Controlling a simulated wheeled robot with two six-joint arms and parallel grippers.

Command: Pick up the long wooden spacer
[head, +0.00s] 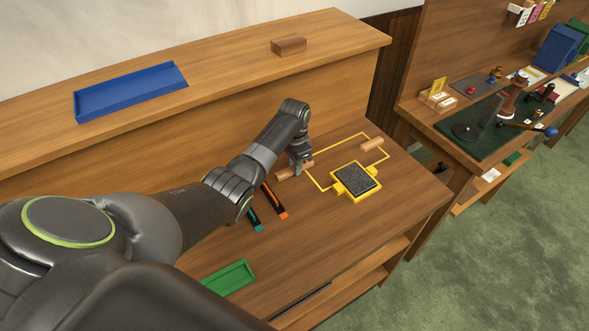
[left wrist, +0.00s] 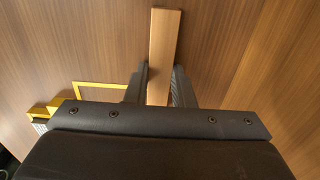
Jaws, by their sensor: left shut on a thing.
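The long wooden spacer (head: 284,174) is a light brown bar at the left of the yellow outline on the workbench. My left gripper (head: 299,168) is at its right end in the head view. In the left wrist view the spacer (left wrist: 164,45) runs between the two dark fingers of my left gripper (left wrist: 160,82), which is shut on it. The spacer sticks out past the fingertips. I cannot tell whether it touches the bench or is just above it. A shorter-looking wooden piece (head: 371,145) lies at the outline's far right corner. My right gripper is not in view.
A yellow-framed dark pad (head: 355,181) sits by the yellow outline (head: 320,185). An orange-and-black tool (head: 274,200) and a teal one (head: 254,218) lie nearby. A green tray (head: 230,279) is at the front. The raised shelf holds a blue tray (head: 130,93) and a brown block (head: 289,45).

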